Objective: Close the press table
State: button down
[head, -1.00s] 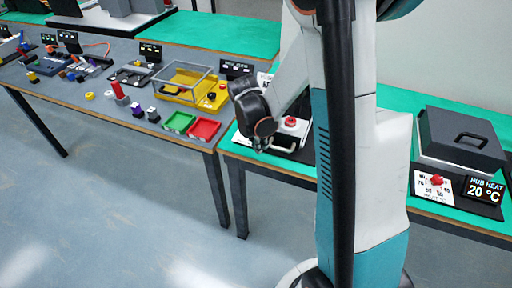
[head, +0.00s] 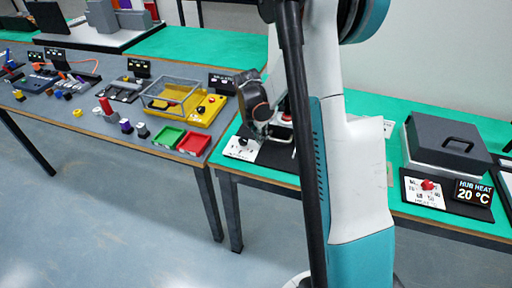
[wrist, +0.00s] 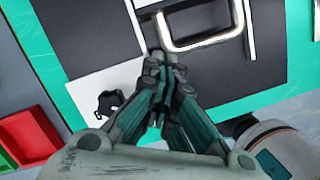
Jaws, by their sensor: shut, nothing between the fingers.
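The press table is a dark plate with a pale metal bar handle (wrist: 205,42), seen at the top of the wrist view. In the head view its black base (head: 277,157) sits near the front edge of the green table, partly hidden by my arm. A white label with a black knob (head: 243,142) lies at its left front. My gripper (wrist: 165,65) is shut and empty, its fingertips at the left side of the handle; whether they touch it I cannot tell. In the head view my gripper (head: 262,130) is above the base, next to a red button (head: 287,117).
Green (head: 168,137) and red (head: 194,144) trays and a yellow device with a clear box (head: 168,95) stand on the left table. A grey lidded hub heater (head: 452,140) is at the right. The floor in front is clear.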

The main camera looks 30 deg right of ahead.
jog(key=shift+w+d, duration=0.9)
jog(key=shift+d, duration=0.25)
jog(key=shift+w+d, duration=0.85)
jog(key=shift+d, duration=0.25)
jog(key=shift+a, duration=0.5)
jog(key=a, duration=0.3)
jog(key=shift+s+r, duration=0.15)
jog(key=shift+r, duration=0.1)
jog(key=p+v, duration=0.3)
jog(key=v, duration=0.7)
jog(key=shift+p, duration=0.3)
jog(key=shift+s, duration=0.1)
